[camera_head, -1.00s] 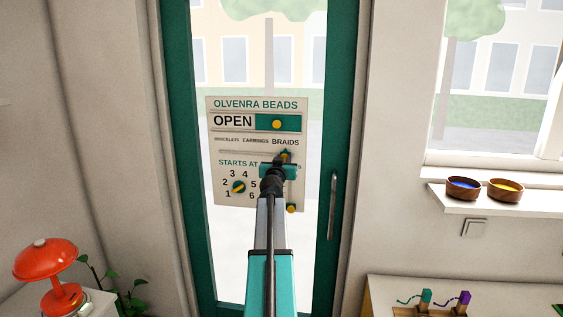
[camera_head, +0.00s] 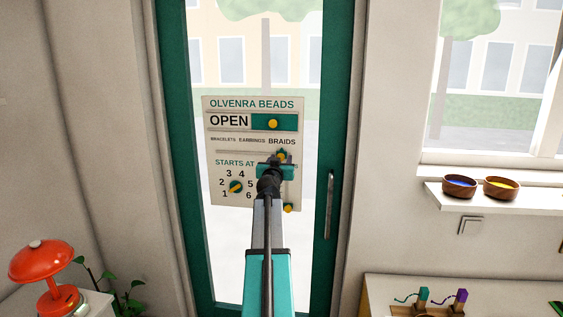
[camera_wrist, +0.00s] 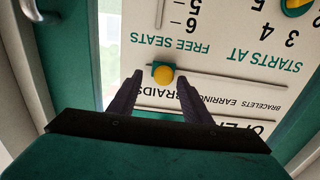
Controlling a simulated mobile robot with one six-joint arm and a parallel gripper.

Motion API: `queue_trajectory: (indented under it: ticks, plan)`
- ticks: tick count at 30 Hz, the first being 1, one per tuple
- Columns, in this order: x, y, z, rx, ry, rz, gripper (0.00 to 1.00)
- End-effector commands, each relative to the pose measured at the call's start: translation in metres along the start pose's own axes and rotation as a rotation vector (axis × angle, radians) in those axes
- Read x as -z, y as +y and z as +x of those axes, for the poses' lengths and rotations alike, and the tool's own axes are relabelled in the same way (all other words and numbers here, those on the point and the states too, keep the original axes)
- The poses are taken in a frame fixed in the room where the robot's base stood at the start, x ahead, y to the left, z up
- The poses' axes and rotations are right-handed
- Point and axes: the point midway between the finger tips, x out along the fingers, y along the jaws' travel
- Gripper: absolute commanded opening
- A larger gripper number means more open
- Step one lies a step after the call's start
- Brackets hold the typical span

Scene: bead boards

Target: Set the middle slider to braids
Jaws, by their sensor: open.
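A white sign board (camera_head: 212,150) hangs on the glass door. The middle slider's yellow knob (camera_head: 281,155) is at the right end of its horizontal track, under the word BRAIDS. In the wrist view, which shows the board upside down, the yellow knob (camera_wrist: 163,75) sits on a green base at the track's end by BRAIDS. In the wrist view my gripper (camera_wrist: 160,78) is open, with dark fingers on either side of the knob and gaps visible.
The OPEN slider's knob (camera_head: 273,124) is above, a dial (camera_head: 236,187) is lower left, and another knob (camera_head: 288,208) is at the lower right. A door handle (camera_head: 329,205) is right of the board. A red lamp (camera_head: 40,262) and bowls (camera_head: 459,186) stand aside.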

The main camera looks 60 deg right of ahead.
Motion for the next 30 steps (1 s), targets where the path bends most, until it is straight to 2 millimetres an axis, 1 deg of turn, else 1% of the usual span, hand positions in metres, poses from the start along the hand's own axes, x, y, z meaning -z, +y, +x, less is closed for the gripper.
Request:
queue_trajectory:
  ticks: [1,30]
  plan:
    - [-0.002,0.000,-0.006,0.001,0.001,0.000,0.44]
    - [-0.002,0.002,-0.104,0.000,0.001,0.000,0.44]
